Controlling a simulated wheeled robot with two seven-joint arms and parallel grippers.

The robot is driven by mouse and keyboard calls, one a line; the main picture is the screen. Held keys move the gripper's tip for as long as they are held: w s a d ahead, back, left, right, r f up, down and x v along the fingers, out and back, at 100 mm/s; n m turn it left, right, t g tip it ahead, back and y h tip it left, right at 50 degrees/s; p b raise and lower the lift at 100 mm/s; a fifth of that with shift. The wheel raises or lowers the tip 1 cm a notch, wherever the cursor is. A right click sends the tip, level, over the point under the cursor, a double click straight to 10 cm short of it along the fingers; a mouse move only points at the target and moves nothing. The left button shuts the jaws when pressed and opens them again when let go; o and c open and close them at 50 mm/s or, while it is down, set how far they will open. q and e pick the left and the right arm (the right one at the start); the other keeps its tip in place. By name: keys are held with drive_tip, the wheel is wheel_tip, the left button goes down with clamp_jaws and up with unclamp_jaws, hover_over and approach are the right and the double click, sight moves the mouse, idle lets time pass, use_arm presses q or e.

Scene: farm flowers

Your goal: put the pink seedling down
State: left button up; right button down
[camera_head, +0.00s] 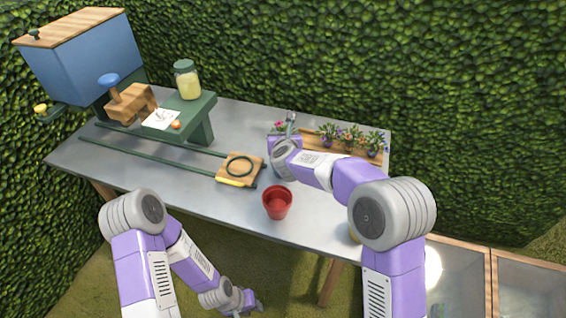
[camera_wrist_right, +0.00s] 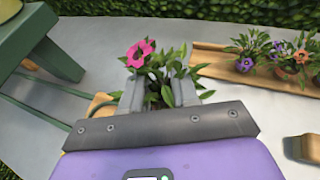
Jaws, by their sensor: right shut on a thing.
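The pink seedling (camera_wrist_right: 141,52) has a pink flower and green leaves; it also shows in the head view (camera_head: 280,126). My right gripper (camera_wrist_right: 160,93) is shut on it, with its leaves and stem between the two fingers. The seedling is at the back of the grey table, left of the wooden tray (camera_wrist_right: 208,66). Its lower part is hidden by my gripper, so I cannot tell whether it touches the table. My left gripper (camera_head: 246,303) hangs low in front of the table, away from everything; its fingers are too small to read.
Several potted flowers (camera_head: 350,138) stand in the tray. An empty red pot (camera_head: 277,203) stands near the table's front edge. A wooden board with a dark ring (camera_head: 240,168) lies left of it. A green bench (camera_head: 200,113) bears a jar (camera_head: 187,80). A hedge stands behind.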

wheel_tip(320, 180, down, 8)
drive_tip(key=shift+r+b, duration=0.1)
drive_tip(key=shift+b, duration=1.15)
drive_tip(key=shift+r, duration=0.1)
drive_tip(key=shift+f, duration=0.25)
drive_tip(key=c, duration=1.1)
unclamp_jaws()
drive_tip(key=shift+r, duration=0.1)
drive_tip(key=shift+r, duration=0.1)
drive_tip(key=shift+r, duration=0.2)
drive_tip(key=p+v, duration=0.1)
drive_tip(key=v, duration=1.1)
